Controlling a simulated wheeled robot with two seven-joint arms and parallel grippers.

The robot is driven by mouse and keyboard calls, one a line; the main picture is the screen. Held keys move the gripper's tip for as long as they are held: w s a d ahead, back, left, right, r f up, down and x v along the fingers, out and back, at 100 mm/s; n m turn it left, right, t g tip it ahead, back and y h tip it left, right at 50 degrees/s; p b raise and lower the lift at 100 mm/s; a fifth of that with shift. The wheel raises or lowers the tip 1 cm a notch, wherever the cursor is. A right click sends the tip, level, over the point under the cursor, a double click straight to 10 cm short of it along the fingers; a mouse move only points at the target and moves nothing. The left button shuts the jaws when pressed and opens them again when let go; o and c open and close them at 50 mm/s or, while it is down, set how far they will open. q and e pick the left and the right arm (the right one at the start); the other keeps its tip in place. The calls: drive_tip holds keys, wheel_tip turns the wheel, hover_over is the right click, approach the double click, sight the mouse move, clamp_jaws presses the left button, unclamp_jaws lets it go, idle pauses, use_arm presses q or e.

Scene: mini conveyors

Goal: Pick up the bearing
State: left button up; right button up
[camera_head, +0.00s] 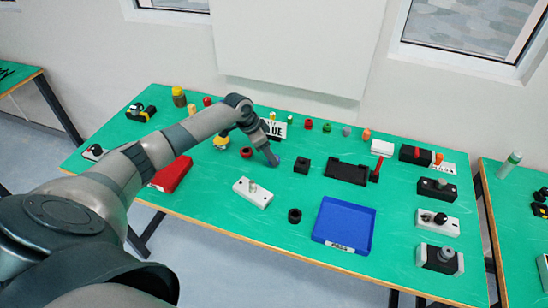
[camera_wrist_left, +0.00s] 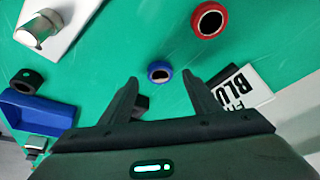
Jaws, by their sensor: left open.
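The picture does not settle which ring is the bearing. A blue ring (camera_wrist_left: 159,72) with a dark bore lies flat on the green table, between my left gripper's fingertips in the wrist view but seemingly beyond them. A red ring (camera_wrist_left: 209,20) lies near it and also shows in the head view (camera_head: 247,152). My right gripper is not in view.
A white block with a metal knob (camera_head: 253,192) stands nearby. A black block (camera_head: 301,165) is just right of the gripper. The blue tray (camera_head: 343,224), black tray (camera_head: 347,172), BLUE sign (camera_head: 274,128) and red box (camera_head: 172,174) surround this area.

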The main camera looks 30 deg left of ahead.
use_arm(q)
drive_tip(key=shift+x, duration=1.2)
drive_tip(key=c, duration=1.2)
drive_tip(key=shift+o, duration=0.2)
drive_tip(key=shift+r, duration=0.15)
drive_tip(key=shift+r, duration=0.55)
wheel_tip(320, 180, up, 2)
drive_tip(key=shift+r+b, duration=0.1)
drive_tip(key=shift+b, duration=0.85)
drive_tip(key=s+d+r+b, duration=0.3)
drive_tip(key=d+r, duration=0.4)
drive_tip(key=d, duration=0.4)
drive_tip(key=shift+s+r+b, duration=0.25)
drive_tip(key=shift+s+b, duration=0.1)
drive_tip(key=shift+s, duration=0.05)
